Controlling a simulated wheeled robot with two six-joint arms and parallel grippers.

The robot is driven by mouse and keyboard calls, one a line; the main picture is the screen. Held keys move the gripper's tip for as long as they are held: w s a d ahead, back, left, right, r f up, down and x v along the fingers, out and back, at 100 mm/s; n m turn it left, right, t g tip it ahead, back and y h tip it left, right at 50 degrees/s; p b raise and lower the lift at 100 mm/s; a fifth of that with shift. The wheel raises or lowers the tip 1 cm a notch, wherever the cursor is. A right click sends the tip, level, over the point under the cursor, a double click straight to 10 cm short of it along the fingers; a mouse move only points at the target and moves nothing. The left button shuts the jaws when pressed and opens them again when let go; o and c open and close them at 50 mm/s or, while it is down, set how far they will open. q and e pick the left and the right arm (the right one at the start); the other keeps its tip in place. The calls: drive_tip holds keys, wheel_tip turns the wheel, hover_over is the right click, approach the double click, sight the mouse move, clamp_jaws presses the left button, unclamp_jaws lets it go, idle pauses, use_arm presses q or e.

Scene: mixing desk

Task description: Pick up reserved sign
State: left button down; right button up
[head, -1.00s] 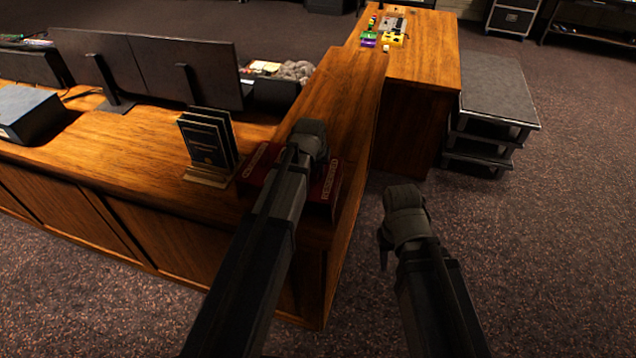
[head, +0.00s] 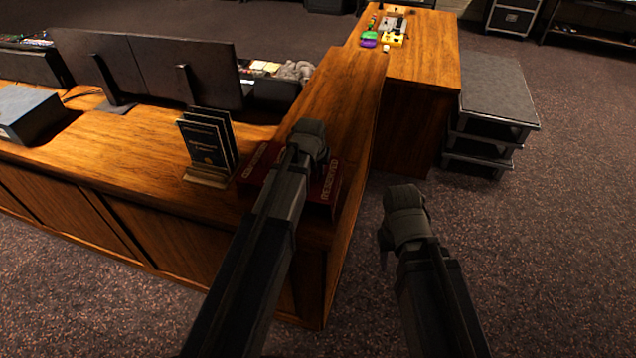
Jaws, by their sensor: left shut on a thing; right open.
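The reserved sign (head: 331,183) is dark red with pale lettering and sits at the near corner of the wooden desk. My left arm crosses over it and hides its middle. My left gripper (head: 312,165) is at the sign and shut on it; the fingertips are mostly hidden behind the wrist. I cannot tell whether the sign is clear of the desk top. My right gripper (head: 384,250) is open and empty, over the carpet to the right of the desk.
A wooden holder with dark booklets (head: 207,145) stands just left of the sign. Monitors (head: 188,72) stand behind it, and a grey box (head: 30,115) is at the far left. The raised desk ledge (head: 345,85) runs behind the sign. Grey stepped cases (head: 495,95) stand right.

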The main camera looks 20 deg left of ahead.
idle(0.4)
use_arm(q)
wheel_tip(320, 180, up, 10)
drive_tip(key=p, duration=1)
drive_tip(key=shift+s+f, duration=0.1)
